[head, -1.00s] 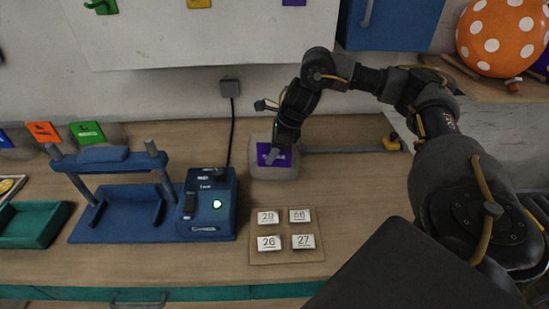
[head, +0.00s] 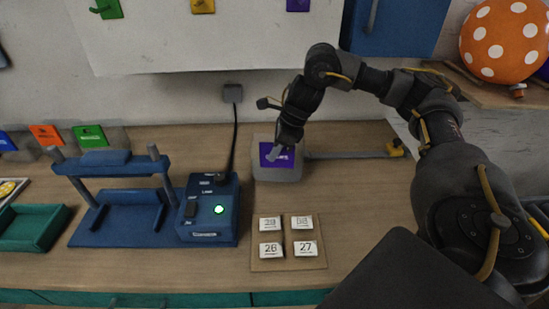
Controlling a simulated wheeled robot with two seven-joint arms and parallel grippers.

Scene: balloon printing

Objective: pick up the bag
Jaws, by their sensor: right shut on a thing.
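A greyish, see-through bag with a purple label (head: 277,155) is on the table at the middle back, to the right of the blue machine. My right gripper (head: 279,150) reaches down over it from above and is shut on the bag. The fingertips cover part of the purple label. I cannot tell whether the bag is clear of the tabletop. My left gripper is not in view.
Number tiles on a brown board (head: 288,262) lie in front. More bags with blue, orange (head: 46,135) and green labels stand far left.

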